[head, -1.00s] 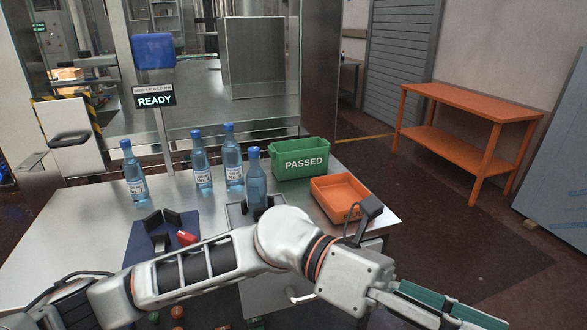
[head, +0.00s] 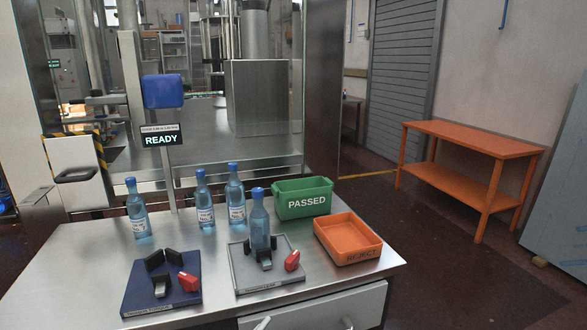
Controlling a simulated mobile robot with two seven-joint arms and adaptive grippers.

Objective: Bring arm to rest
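Neither of my arms nor grippers shows in the head view now. A blue bottle (head: 260,222) stands upright on a grey fixture plate (head: 244,273), between its black jaws, with a red lever (head: 292,261) beside it. A dark blue fixture plate (head: 137,302) to its left has black jaws (head: 158,270) with no bottle between them and a red lever (head: 189,281). Three more bottles stand upright behind: one at the left (head: 138,210) and two close together in the middle (head: 205,202) (head: 236,198).
The steel table (head: 80,260) has bare room at left. A READY sign (head: 160,138) stands behind. An orange bench (head: 470,140) stands at far right.

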